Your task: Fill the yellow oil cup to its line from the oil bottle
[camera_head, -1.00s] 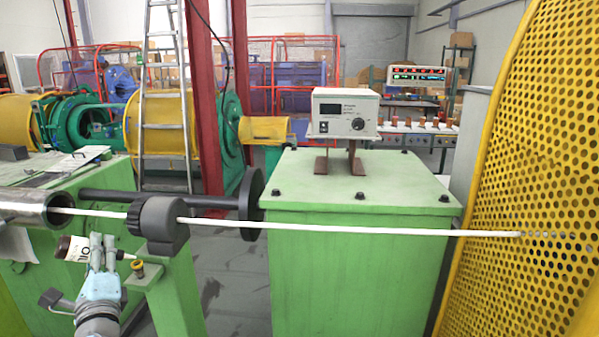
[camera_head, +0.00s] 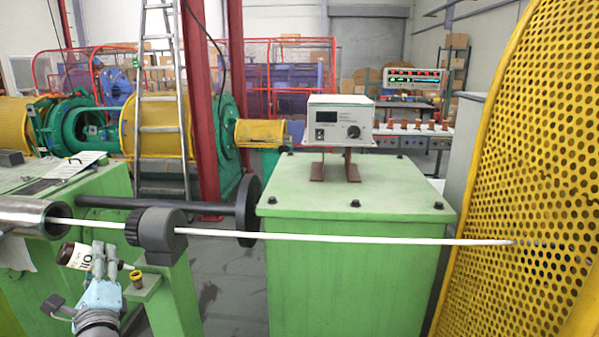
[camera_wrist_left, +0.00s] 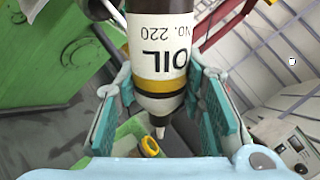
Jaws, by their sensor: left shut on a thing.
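The oil bottle (camera_head: 77,256) is dark brown with a white OIL label; in the head view it lies tipped over, its nozzle end to the right. My left gripper (camera_head: 97,256) is shut on it; in the left wrist view the teal finger pads stand either side of the bottle (camera_wrist_left: 160,50). The small yellow oil cup (camera_head: 136,276) sits on a green ledge just right of and slightly below the nozzle. The cup (camera_wrist_left: 150,146) shows close to the nozzle tip in the left wrist view. The line and oil level cannot be made out. My right gripper is not in view.
A white rod (camera_head: 330,237) runs across above the cup, through a dark grey roller block (camera_head: 155,232). A green cabinet (camera_head: 350,215) with a control box stands to the right. A yellow perforated guard (camera_head: 540,170) fills the far right.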

